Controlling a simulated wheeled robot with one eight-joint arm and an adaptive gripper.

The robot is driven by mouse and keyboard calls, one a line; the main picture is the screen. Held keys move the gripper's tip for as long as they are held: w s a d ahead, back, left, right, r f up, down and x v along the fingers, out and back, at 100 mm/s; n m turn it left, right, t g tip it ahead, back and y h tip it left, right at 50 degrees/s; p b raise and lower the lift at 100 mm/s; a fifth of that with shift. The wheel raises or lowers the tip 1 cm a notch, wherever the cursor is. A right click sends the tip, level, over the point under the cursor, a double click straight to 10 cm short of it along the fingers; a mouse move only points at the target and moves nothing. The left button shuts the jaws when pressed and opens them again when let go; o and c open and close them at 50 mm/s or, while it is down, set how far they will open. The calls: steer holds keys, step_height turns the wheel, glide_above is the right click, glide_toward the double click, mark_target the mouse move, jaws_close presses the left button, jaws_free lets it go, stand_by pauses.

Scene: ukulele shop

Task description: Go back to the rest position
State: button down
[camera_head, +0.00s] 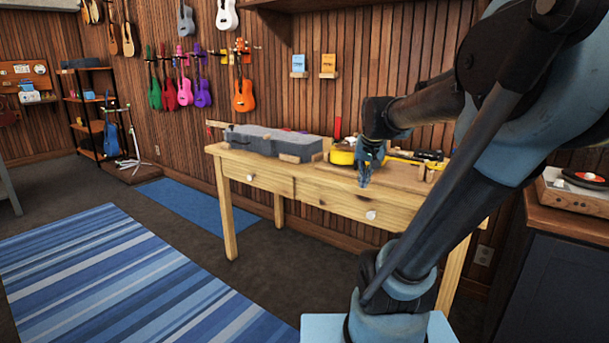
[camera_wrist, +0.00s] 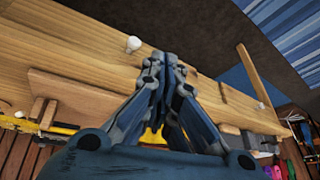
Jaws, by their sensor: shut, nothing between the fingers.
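My gripper (camera_head: 366,175) hangs at the front edge of the wooden workbench (camera_head: 262,180), above its right-hand drawer in the head view. In the wrist view, my gripper (camera_wrist: 170,62) has its fingertips together with nothing between them. The workbench (camera_wrist: 90,45) fills much of the wrist view, and a white drawer knob (camera_wrist: 133,44) shows just left of the fingertips. I cannot tell whether the fingers touch the bench. My arm reaches in from the right and hides part of the bench's right side.
A grey case (camera_head: 268,140) lies on the bench left of my gripper, with a yellow round object (camera_head: 342,156) closer to it. A dark cabinet with a record player (camera_head: 575,190) stands at the right. The striped rug (camera_head: 120,275) and floor at left are clear. Ukuleles hang behind.

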steer(key=s+f+n+g, duration=0.2)
steer(key=s+f+n, duration=0.1)
steer(key=s+f, duration=1.1)
steer(key=s, duration=0.5)
steer(key=shift+g, duration=0.3)
steer(key=shift+w+f, duration=0.2)
steer(key=shift+w, duration=0.25)
